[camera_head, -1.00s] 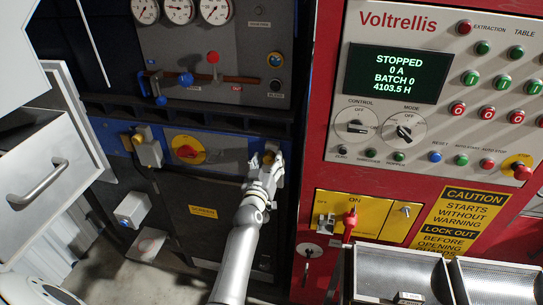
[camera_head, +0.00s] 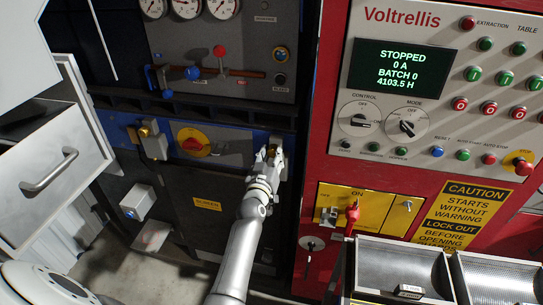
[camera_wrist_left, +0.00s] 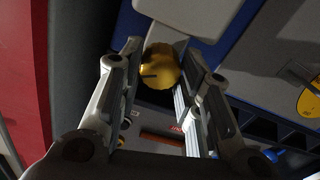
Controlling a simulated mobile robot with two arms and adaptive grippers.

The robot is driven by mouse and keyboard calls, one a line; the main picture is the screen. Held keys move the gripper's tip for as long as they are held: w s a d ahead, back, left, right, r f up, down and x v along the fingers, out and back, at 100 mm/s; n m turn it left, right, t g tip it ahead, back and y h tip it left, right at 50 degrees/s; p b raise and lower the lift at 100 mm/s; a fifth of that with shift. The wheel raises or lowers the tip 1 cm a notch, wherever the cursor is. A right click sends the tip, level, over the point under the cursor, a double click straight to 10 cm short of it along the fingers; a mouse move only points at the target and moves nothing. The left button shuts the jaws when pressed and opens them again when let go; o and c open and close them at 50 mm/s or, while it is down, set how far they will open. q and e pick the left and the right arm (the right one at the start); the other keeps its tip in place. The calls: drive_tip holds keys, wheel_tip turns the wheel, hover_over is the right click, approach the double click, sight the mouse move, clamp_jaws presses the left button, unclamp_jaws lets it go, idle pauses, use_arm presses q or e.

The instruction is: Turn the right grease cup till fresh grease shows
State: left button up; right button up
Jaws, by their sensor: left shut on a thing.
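The right grease cup shows in my left wrist view as a round brass-yellow cap (camera_wrist_left: 158,66) with a short dark line on its face. It sits between the two fingers of my left gripper (camera_wrist_left: 160,78), which is shut on it. In the head view my left gripper (camera_head: 270,155) is at the blue band of the machine's front and mostly hides this cup. The left grease cup (camera_head: 146,130) is a similar brass cap on a pale block, farther left. My right gripper is not in view.
The red control cabinet (camera_head: 318,130) stands close on the right. An open drawer (camera_head: 45,165) is at left.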

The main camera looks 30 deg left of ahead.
use_arm(q)
drive_tip(key=shift+r+m+p, duration=0.1)
drive_tip(key=shift+m+p, duration=0.2)
drive_tip(key=shift+m, duration=0.8)
drive_tip(key=m, duration=0.2)
drive_tip(key=shift+m, duration=0.3)
drive_tip(key=m, duration=0.3)
drive_tip(key=shift+m, duration=1.7)
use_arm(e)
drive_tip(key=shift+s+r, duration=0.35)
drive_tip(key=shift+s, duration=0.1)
use_arm(q)
drive_tip(key=shift+r, duration=0.1)
drive_tip(key=o, duration=0.8)
drive_tip(key=shift+w, duration=0.1)
drive_tip(key=shift+o, duration=1)
drive_tip(key=shift+w+a+f, duration=0.1)
drive_tip(key=shift+w+f, duration=0.05)
drive_tip(key=shift+f, duration=0.1)
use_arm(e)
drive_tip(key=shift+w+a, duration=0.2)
